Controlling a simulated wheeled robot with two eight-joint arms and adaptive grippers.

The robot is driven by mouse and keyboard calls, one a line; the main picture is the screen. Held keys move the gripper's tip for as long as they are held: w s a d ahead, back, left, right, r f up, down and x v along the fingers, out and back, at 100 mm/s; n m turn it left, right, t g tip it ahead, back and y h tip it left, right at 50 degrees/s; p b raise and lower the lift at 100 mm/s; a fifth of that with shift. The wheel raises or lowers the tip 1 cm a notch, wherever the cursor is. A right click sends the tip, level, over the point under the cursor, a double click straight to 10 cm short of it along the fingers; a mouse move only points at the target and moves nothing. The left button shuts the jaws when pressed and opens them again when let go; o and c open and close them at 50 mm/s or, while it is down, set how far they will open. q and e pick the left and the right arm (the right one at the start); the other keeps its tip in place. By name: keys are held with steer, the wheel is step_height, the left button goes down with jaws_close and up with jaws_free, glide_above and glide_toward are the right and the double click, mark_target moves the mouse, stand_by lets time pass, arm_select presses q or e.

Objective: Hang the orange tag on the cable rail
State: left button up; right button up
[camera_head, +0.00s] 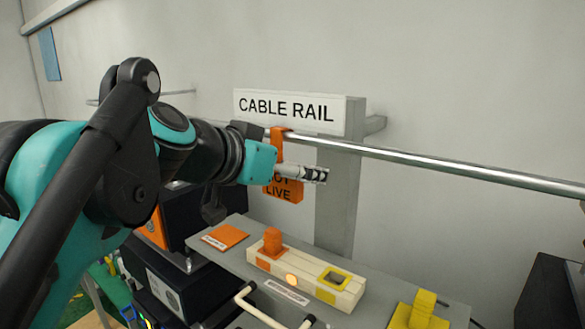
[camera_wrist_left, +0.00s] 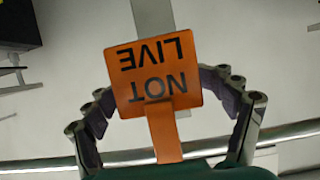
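The orange tag (camera_head: 284,190) reads "NOT LIVE" and hangs below the cable rail (camera_head: 440,162). Its strap loops over the rail near the "CABLE RAIL" sign (camera_head: 290,110). My left gripper (camera_head: 318,175) is at the tag, and its fingers cover part of the lettering in the head view. In the left wrist view the tag (camera_wrist_left: 153,75) appears upside down between the spread fingers of my left gripper (camera_wrist_left: 165,92), with the strap running down to the rail (camera_wrist_left: 45,166). The fingers stand apart at either side of the tag. My right gripper is not in view.
A grey post (camera_head: 338,205) carries the sign and rail. Below is a grey shelf (camera_head: 385,292) with a cream block (camera_head: 305,278) holding an orange knob (camera_head: 272,241), a lit lamp and a yellow-framed opening. A yellow piece (camera_head: 418,312) stands to the right. Wall space right of the post is clear.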

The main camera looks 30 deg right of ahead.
arm_select(q)
steer(key=v, duration=1.2)
steer(key=shift+r, duration=0.1)
